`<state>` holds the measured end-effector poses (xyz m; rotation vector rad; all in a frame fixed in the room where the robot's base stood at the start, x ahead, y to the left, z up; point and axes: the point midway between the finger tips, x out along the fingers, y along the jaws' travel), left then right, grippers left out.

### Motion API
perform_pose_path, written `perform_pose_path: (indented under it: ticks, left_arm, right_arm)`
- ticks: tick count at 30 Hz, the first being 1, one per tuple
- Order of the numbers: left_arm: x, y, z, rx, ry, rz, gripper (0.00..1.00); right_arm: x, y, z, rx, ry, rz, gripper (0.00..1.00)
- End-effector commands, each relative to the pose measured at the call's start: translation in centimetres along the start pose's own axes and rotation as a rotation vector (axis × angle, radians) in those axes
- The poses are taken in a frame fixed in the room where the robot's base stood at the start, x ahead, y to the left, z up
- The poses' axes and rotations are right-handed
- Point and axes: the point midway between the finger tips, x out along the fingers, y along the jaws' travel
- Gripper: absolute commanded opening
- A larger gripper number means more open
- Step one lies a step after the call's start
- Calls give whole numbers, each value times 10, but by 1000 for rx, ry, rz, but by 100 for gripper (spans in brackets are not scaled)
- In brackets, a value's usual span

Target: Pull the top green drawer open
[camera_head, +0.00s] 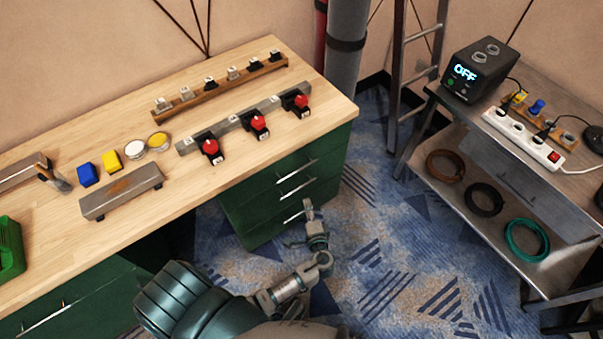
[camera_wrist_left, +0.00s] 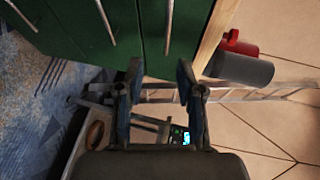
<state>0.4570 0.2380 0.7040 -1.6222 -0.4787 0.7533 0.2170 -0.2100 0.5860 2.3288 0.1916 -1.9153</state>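The top green drawer (camera_head: 268,172) is the uppermost front in the green cabinet under the workbench's right end, and it looks closed. Its silver bar handle (camera_head: 297,167) shows in the head view. In the left wrist view, which is turned sideways, the top drawer (camera_wrist_left: 190,28) is the rightmost front, beside the wooden top, and its handle (camera_wrist_left: 169,28) runs up the picture. My left gripper (camera_head: 309,208) is in front of the cabinet. In the wrist view its fingers (camera_wrist_left: 158,75) are spread, empty, with the handle's near end just beyond the gap between the tips. My right gripper is not in view.
Lower drawers have similar handles (camera_head: 297,184). The wooden benchtop (camera_head: 235,90) holds switches, blocks and a grey bar. A metal cart (camera_head: 430,125) with a power strip and cable coils stands right, near a ladder (camera_head: 400,75). Blue carpet (camera_head: 380,240) is clear between.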

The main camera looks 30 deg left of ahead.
Motion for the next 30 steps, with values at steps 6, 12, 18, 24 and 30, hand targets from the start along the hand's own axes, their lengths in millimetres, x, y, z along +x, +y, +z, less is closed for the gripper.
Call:
perform_pose_path:
  ticks: [6,12,18,24,30]
  left_arm:
    - [21,-12,-2,-6,-11,-34,37]
    - [66,-13,-3,-2,-10,-35,37]
    - [114,-13,-2,-2,-11,-34,37]
    - [151,-14,-2,-3,-10,-31,37]
    - [169,-15,-1,-4,-9,-31,37]
  right_arm:
    - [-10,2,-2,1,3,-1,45]
    - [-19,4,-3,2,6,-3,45]
    - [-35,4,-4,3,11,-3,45]
    - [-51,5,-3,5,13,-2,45]
    - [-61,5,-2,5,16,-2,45]
